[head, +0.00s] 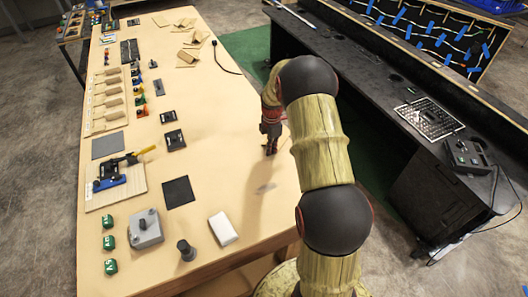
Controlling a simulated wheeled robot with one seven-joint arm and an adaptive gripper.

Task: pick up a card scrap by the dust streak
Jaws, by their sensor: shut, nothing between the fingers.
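A faint grey patch (265,188), which may be the dust streak, shows on the near right part of the table. My gripper (271,150) points down over the table's right side, beyond this patch and well short of the scraps. It is shut and empty. I cannot tell whether its tips touch the tabletop. My arm hides part of the table's right edge.
A black cable (225,60) lies right of the scraps. Wooden blocks, switches and dark pads line the left side. A white block (223,229), a grey box (146,229) and a dark knob (186,250) stand near the front. The table's middle is clear.

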